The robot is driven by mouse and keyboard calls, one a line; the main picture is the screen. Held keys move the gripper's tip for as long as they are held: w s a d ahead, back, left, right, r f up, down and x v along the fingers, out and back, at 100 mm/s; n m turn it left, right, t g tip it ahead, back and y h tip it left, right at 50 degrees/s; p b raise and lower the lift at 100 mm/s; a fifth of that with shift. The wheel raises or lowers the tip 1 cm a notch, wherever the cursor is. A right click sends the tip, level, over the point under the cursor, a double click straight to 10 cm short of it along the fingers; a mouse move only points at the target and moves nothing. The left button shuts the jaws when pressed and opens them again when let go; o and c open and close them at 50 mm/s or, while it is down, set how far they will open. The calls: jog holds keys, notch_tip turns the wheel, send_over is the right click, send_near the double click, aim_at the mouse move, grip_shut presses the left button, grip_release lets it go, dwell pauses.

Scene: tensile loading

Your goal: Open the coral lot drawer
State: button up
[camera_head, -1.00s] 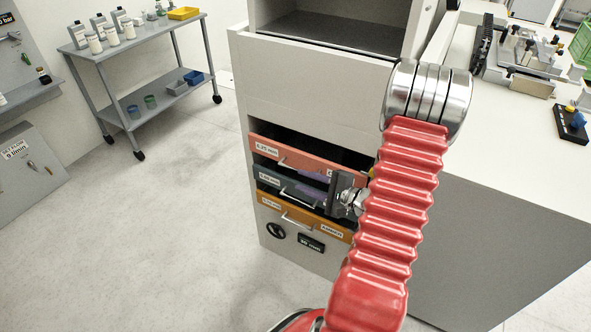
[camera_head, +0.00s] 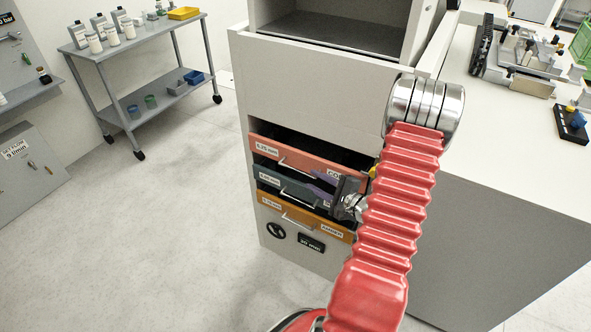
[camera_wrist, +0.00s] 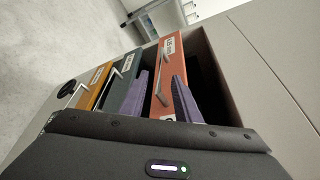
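The coral drawer (camera_head: 300,157), labelled 0.25 mm, is the top one of three in the pale cabinet. It stands partly out, with a dark gap behind its front. In the wrist view, its coral front (camera_wrist: 170,60) and light bar handle (camera_wrist: 161,80) show beyond my gripper (camera_wrist: 161,84). My gripper's two purple fingers are spread apart, with nothing seen between them touching both. In the head view my gripper (camera_head: 324,182) is at the right part of the drawer fronts, low by the coral front; my arm hides the drawer's right end. Finger contact cannot be told.
Below are a teal drawer (camera_head: 285,186) and an amber drawer (camera_head: 295,215), each with a handle. A white counter (camera_head: 520,150) stands at the right. A grey cart (camera_head: 150,45) stands back left. The floor (camera_head: 170,230) left of the cabinet is clear.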

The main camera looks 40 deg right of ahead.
aim_at(300, 172)
jog(key=x, duration=1.1)
jog(key=shift+c, duration=0.5)
grip_shut()
